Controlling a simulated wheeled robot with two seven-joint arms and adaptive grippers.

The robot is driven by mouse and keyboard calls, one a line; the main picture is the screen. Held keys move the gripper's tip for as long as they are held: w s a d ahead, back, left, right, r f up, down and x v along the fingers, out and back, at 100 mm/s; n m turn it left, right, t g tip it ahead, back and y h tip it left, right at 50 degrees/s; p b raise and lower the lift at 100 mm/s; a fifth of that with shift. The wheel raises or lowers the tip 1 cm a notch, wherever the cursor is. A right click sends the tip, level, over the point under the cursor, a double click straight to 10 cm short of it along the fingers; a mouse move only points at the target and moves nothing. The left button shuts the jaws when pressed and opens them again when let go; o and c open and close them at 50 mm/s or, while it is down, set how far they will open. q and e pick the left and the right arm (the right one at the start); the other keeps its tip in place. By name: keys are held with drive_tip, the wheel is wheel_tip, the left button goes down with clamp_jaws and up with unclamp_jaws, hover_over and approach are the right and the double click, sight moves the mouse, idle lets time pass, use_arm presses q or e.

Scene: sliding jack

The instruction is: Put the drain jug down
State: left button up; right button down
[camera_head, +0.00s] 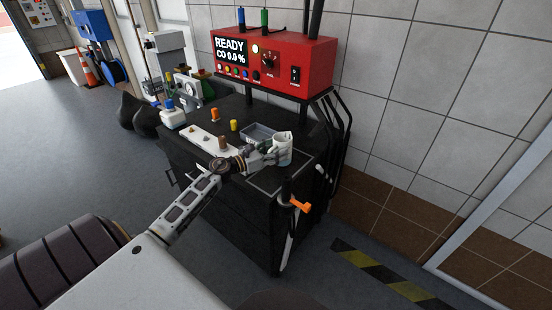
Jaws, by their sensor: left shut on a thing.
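The drain jug (283,148) is a small white jug over the right part of the black cart's top (219,116). My left gripper (273,152) reaches in from the left and is shut on the jug. The jug looks roughly upright. I cannot tell whether its base touches the cart top, as its lower part is partly hidden by the gripper. My right gripper does not show.
A grey tray (259,132) lies just behind the jug. Orange (215,114) and yellow (234,125) small parts and a white bottle (172,116) stand to the left. A red analyser (272,58) stands above the back. An orange-handled tool (300,205) hangs at the front right.

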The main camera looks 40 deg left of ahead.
sight(275, 159)
use_arm(q)
drive_tip(key=shift+f, duration=1.3)
drive_tip(key=shift+f+b, duration=0.3)
drive_tip(key=shift+f, duration=0.2)
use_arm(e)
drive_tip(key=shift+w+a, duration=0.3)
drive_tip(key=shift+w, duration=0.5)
use_arm(q)
drive_tip(key=shift+f, duration=0.15)
drive_tip(key=o, duration=1.2)
drive_tip(key=shift+c, duration=0.2)
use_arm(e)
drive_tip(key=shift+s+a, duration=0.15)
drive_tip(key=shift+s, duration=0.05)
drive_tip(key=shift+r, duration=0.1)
